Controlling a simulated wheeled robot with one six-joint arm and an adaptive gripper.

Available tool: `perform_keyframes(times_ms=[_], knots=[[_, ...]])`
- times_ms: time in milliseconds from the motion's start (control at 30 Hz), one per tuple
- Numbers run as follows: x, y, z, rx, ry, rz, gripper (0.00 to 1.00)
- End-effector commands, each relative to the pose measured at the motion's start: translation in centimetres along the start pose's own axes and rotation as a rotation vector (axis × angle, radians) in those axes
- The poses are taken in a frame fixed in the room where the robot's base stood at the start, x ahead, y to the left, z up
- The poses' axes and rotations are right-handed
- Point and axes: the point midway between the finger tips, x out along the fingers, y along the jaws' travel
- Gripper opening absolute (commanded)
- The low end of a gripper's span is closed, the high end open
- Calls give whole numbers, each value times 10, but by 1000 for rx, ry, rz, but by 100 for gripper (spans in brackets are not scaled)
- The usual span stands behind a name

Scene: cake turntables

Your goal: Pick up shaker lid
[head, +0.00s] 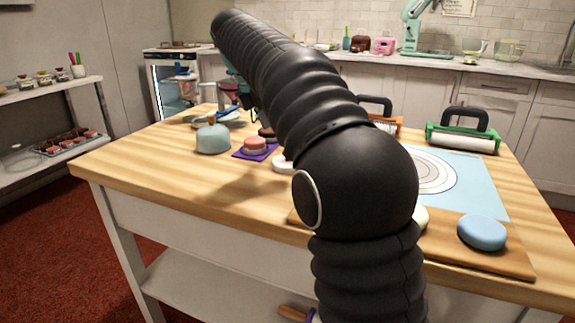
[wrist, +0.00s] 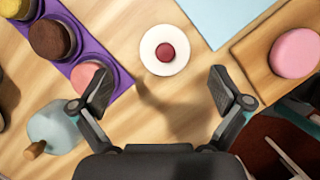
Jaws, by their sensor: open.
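A round white disc with a dark red round centre (wrist: 148,53) lies on the wooden table in the wrist view; it may be the shaker lid, but I cannot tell for sure. In the head view a white edge (head: 282,165) beside my arm may be the same disc. A pale blue dome with a wooden knob (wrist: 58,128) stands at lower left in the wrist view, and in the head view (head: 212,140). My gripper (wrist: 163,90) is open and empty above the table. The disc shows just past its fingertips, roughly between them.
A purple tray (wrist: 118,77) with several round cakes lies left of the disc. A pale blue mat (wrist: 212,18) and a wooden board (wrist: 253,52) with a pink round piece (wrist: 295,53) lie to the right. Green-framed (head: 463,138) and orange-framed rollers stand farther back.

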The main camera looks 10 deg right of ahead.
Motion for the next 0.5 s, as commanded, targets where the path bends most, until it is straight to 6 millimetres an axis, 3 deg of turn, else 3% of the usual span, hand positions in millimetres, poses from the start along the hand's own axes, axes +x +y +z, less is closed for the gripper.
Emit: perform_keyframes(times_ms=[267,500], knots=[[20,-1,-1,1,0,-1,100],[53,-7,-8,2,0,-1,100]])
